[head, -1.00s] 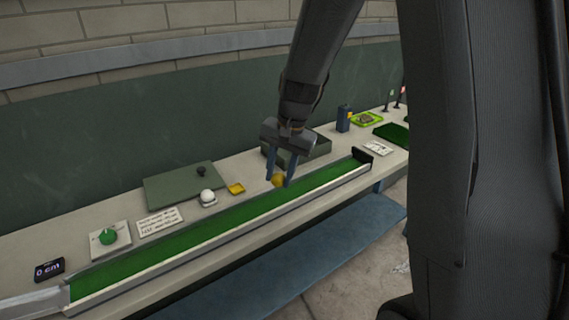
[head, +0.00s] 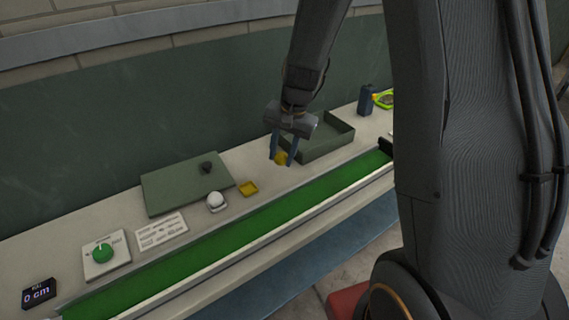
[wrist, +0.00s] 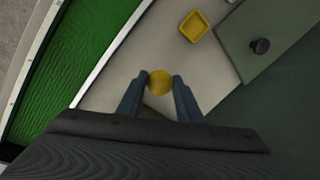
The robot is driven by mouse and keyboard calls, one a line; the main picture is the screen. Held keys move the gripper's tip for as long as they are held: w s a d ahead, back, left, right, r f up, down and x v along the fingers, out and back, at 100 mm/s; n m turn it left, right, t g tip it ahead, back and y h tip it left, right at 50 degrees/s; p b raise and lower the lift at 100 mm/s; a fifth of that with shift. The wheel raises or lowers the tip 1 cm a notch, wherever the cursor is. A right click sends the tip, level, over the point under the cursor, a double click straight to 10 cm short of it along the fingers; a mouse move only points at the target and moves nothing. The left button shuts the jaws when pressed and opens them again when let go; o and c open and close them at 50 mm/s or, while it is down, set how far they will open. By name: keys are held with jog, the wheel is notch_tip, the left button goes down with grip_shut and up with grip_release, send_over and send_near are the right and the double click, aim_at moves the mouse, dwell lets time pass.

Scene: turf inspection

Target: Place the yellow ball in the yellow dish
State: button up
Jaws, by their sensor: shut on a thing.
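The yellow ball (head: 281,158) is held between the two blue fingers of my gripper (head: 283,160), which is shut on it. In the wrist view the ball (wrist: 160,82) sits between the fingertips (wrist: 159,84). The ball appears to be above the bench; its exact height is hard to tell. The small square yellow dish (head: 249,189) lies on the bench, left of and nearer than my gripper in the head view. The dish also shows at the top of the wrist view (wrist: 194,26), and it looks empty.
A white ball (head: 215,199) on a small stand is left of the dish. A green lid with a black knob (head: 186,183) and an open green box (head: 318,143) are on the bench. The green turf track (head: 240,235) runs along the front. A dial panel (head: 105,255) is at left.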

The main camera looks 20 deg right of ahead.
jog(key=shift+f+p, duration=0.4)
jog(key=shift+f, duration=1.95)
jog(key=shift+f, duration=0.15)
jog(key=o, duration=1)
